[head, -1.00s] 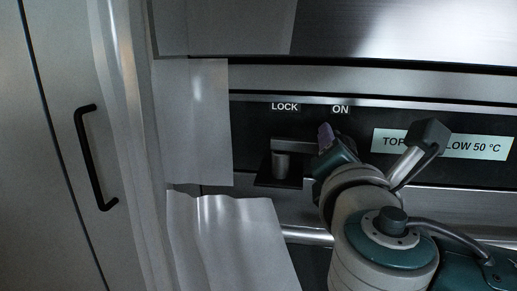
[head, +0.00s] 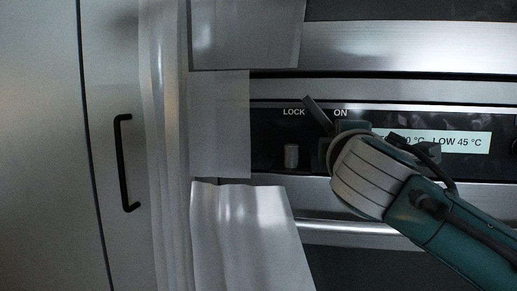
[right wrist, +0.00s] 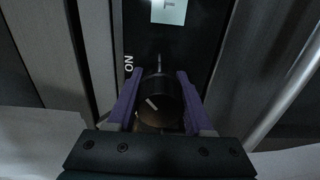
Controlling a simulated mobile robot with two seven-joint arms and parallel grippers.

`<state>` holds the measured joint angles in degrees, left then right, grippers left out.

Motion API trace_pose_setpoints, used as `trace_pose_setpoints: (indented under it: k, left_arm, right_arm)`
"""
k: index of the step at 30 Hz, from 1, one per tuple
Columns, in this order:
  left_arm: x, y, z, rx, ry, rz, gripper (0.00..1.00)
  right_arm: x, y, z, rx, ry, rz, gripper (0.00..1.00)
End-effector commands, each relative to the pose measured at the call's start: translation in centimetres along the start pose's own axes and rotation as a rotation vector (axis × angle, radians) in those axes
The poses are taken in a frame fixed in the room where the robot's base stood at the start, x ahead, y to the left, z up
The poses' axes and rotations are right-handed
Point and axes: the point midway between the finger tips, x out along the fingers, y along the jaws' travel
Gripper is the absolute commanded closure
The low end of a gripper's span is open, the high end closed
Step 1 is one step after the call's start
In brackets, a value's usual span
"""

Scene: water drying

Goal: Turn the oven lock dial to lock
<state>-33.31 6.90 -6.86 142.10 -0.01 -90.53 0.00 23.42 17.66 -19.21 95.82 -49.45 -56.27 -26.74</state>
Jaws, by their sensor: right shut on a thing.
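The black dial (right wrist: 168,90) with a pale pointer mark sits between the two purple fingers of my right gripper (right wrist: 157,92) in the right wrist view. My right gripper is shut on the dial. The mark's exact setting is hard to read. In the head view my right gripper (head: 325,137) is at the panel below the ON label (head: 340,112) and hides the dial. The LOCK label (head: 293,112) is to the left of ON. The ON label also shows in the right wrist view (right wrist: 128,63). My left gripper is not in view.
Pale sheets (head: 240,225) hang at the left, beside a cabinet door with a black handle (head: 122,163).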

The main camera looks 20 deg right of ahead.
Motion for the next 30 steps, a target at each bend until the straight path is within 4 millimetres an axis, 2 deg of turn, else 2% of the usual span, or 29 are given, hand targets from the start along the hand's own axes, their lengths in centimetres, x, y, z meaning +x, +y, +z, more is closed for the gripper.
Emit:
trace_pose_setpoints:
  k: [1, 15, 22, 30]
  left_arm:
    - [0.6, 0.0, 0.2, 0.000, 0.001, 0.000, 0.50]
    - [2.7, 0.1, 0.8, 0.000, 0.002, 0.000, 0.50]
    - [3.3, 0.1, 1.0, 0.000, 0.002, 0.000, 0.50]
    - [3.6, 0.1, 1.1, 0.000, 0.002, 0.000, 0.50]
  right_arm:
    - [-0.1, -0.7, -0.2, 0.049, 0.006, -0.010, 1.00]
    - [-0.1, -0.5, -0.3, 0.466, 0.007, -0.008, 1.00]
    - [-0.1, -0.3, -0.3, 0.603, 0.007, -0.007, 1.00]
    - [-0.1, -0.2, -0.3, 0.681, 0.007, -0.006, 1.00]
